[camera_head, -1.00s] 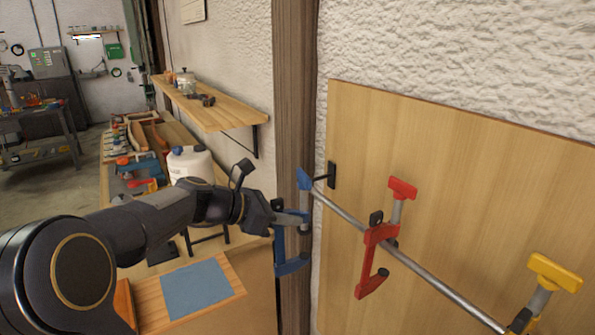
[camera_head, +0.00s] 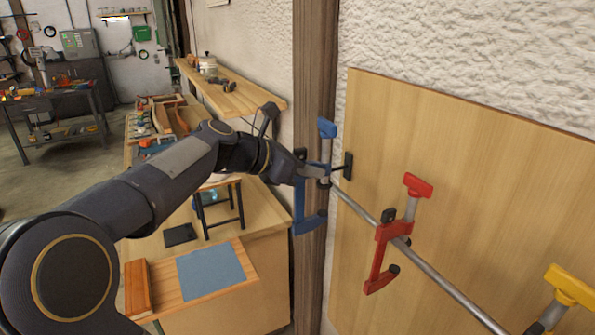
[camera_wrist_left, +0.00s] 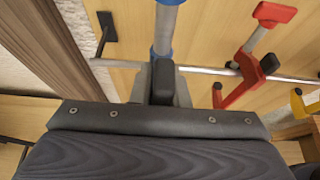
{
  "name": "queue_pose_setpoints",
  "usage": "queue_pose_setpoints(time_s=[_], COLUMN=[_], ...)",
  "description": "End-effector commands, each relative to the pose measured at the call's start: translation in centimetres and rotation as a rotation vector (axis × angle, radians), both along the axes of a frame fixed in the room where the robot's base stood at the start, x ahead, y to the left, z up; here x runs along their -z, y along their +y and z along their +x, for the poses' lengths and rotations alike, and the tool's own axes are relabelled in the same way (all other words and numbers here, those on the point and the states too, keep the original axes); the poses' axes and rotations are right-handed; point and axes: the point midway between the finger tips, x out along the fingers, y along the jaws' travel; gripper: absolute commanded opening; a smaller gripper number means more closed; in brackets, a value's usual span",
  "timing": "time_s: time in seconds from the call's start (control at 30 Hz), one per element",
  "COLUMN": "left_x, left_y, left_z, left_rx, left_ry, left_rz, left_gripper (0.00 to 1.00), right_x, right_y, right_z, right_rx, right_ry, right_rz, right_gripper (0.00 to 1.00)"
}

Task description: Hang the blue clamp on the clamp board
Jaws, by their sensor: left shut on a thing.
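The blue clamp (camera_head: 308,215) is upright in my left gripper (camera_head: 318,170), which is shut on its bar. It is at the left end of the metal rail (camera_head: 440,281), its blue top above rail height and its lower jaw below. The wrist view shows the clamp's grey bar and blue collar (camera_wrist_left: 171,3) rising from the gripper (camera_wrist_left: 162,80), with the rail (camera_wrist_left: 205,71) passing close by. I cannot tell whether the clamp touches the rail. The wooden clamp board (camera_head: 480,180) carries the rail. My right gripper is not in view.
A red clamp (camera_head: 381,252) hangs on the rail to the right, and a yellow clamp (camera_head: 571,286) hangs further right. A black bracket (camera_head: 348,166) holds the rail's left end. A wooden post (camera_head: 313,60) stands just behind the blue clamp. The rail between blue and red is free.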

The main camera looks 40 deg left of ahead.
Motion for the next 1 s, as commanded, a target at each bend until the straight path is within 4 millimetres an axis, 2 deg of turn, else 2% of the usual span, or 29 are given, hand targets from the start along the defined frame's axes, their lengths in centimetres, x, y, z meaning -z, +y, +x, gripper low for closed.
queue_pose_setpoints(time_s=[0.87, 1.0], left_x=[-0.2, 1.6], left_y=[-3.4, -3.4], left_z=[8.0, 8.0], left_rx=[0.002, 0.0], left_ry=[-0.004, -0.002], left_rz=[0.001, 0.0], left_gripper=[0.0, 0.0], right_x=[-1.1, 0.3], right_y=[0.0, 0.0], right_z=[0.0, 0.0], right_rx=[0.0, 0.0], right_ry=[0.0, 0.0], right_rz=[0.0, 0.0], right_gripper=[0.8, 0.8])
